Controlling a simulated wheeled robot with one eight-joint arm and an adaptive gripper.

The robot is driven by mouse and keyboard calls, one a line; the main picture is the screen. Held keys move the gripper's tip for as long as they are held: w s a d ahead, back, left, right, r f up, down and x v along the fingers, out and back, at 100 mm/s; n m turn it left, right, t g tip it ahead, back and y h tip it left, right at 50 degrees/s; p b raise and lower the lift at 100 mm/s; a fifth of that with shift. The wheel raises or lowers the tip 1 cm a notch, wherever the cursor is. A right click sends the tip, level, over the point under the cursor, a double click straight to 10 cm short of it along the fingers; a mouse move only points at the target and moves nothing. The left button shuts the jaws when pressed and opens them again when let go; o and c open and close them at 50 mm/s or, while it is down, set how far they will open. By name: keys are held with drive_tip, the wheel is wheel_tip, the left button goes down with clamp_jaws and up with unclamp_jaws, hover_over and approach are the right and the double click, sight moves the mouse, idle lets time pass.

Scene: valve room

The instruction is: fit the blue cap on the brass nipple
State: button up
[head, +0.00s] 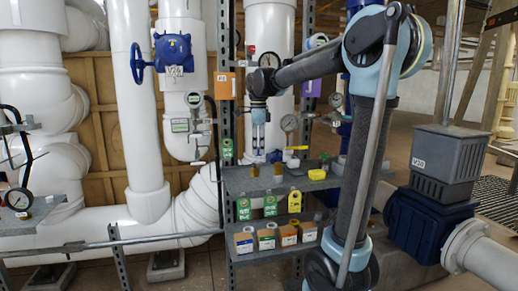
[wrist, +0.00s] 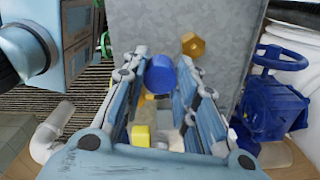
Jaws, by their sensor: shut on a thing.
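My gripper (wrist: 160,82) is shut on the blue cap (wrist: 160,74), which sits between the two fingertips in the wrist view. The brass nipple (wrist: 193,44) stands on the grey shelf (wrist: 215,75), up and right of the cap and apart from it in that view. In the head view my gripper (head: 258,149) points down above the upper shelf (head: 235,185). A small brass-coloured fitting (head: 254,170) shows on that shelf just below the fingertips.
A yellow block (head: 317,174) and a white piece (head: 293,162) are on the shelf to the right. A blue piece (head: 275,156) is close beside the gripper. Small boxes (head: 266,238) fill the lower shelf.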

drive_tip(key=shift+w+a+f, duration=0.25)
drive_tip(key=shift+w+f, duration=0.15)
drive_tip(key=shift+w, duration=0.5)
drive_tip(key=shift+w+a+f, duration=0.2)
drive_tip(key=shift+w+f, duration=0.15)
drive_tip(key=shift+w, duration=0.6)
drive_tip(key=shift+w+a+f, duration=0.25)
drive_tip(key=shift+w+f, duration=0.15)
drive_tip(key=shift+w, duration=0.5)
drive_tip(key=shift+s+f, duration=0.1)
drive_tip(key=shift+f, duration=1)
drive_tip(key=shift+f, duration=1.3)
drive_tip(key=o, duration=1)
drive_tip(key=shift+c, duration=0.2)
